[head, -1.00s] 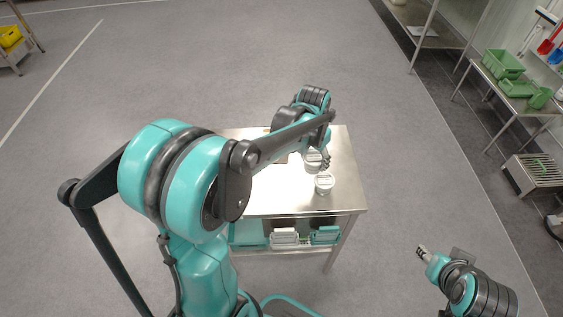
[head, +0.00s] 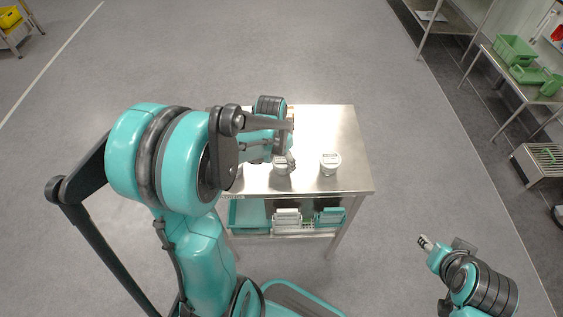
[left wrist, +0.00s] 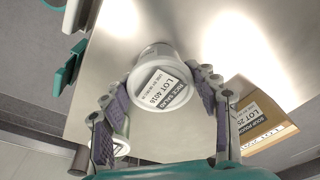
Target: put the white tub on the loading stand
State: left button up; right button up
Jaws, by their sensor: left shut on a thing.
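A white tub (left wrist: 158,80) with a "RICE SALAD LOT 4016" label on its lid is between the fingers of my left gripper (left wrist: 158,97), which is shut on it. In the head view my left gripper (head: 290,163) is over the steel table (head: 345,130), and a white tub (head: 281,169) shows at its fingertips. Whether the held tub touches the tabletop I cannot tell. A second white tub (head: 330,162) stands to its right on the table. My right gripper (head: 424,243) is away at the lower right, over the floor; its fingers are too small to read.
Another tub (left wrist: 118,135) and a cardboard box (left wrist: 260,123) labelled "SOUP POUCH" flank the gripper in the wrist view. The table's lower shelf holds a teal tray (head: 248,215) and racks (head: 287,220). Green crates (head: 515,50) stand on a side table at right.

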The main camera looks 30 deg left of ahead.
pick_arm(q)
jog(key=shift+r, duration=0.1)
jog(key=o, duration=1.7)
